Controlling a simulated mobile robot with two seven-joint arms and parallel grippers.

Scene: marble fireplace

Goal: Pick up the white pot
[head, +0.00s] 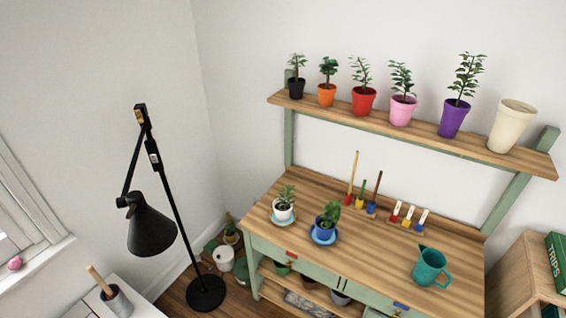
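A small white pot (283,212) with a green plant stands upright on a blue saucer (274,222) at the left end of the wooden bench top. A larger cream-white pot (511,127), with no plant showing, stands at the right end of the upper shelf. Neither of my grippers is in the head view, and nothing touches either pot.
A blue potted plant (325,231) stands right of the small white pot. A teal watering can (430,267) is at the bench's right. Several potted plants line the shelf (420,137). A black floor lamp (152,230) stands left. The bench's middle (375,248) is clear.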

